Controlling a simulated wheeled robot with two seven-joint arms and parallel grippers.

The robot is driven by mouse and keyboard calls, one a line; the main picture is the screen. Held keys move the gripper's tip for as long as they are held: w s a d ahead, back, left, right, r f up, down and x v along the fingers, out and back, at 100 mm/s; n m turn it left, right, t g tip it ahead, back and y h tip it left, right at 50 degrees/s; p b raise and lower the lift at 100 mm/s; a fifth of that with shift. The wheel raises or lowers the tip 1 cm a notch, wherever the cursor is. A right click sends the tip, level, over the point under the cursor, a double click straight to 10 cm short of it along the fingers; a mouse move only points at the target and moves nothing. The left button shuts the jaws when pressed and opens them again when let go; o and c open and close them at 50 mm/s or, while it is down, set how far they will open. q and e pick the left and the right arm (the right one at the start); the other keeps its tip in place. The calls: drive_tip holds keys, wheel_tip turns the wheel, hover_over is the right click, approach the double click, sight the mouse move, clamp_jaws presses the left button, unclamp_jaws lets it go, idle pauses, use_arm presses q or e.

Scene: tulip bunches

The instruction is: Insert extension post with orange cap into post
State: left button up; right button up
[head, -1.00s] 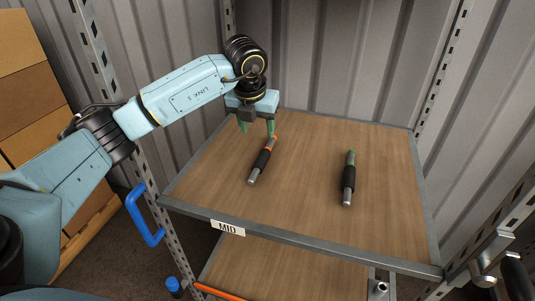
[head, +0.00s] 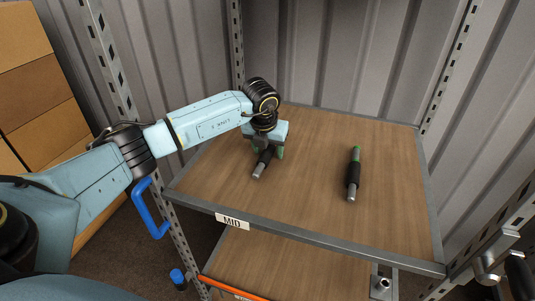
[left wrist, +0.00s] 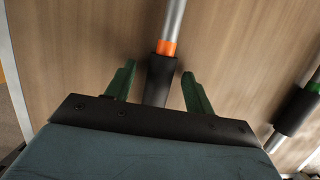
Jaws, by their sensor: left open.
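The extension post with the orange band (left wrist: 166,48) lies on the middle shelf; its black sleeve and silver end (head: 260,171) show below my gripper in the head view. My left gripper (head: 266,151) is open over it. In the left wrist view the green fingers (left wrist: 158,84) stand on either side of the black sleeve, not closed on it. The orange band is hidden in the head view. A second post with a green cap (head: 354,174) lies to the right. A short silver upright post (head: 381,284) shows at the lower shelf's right side. My right gripper is not in view.
The wooden middle shelf (head: 315,205) has a grey rim and a "MID" label (head: 232,221). Perforated rack uprights stand around it, with corrugated metal behind. A blue handle (head: 150,208) is at left. A metal fitting (head: 490,262) is at right.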

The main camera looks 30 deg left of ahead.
use_arm(q)
drive_tip(key=c, duration=1.2)
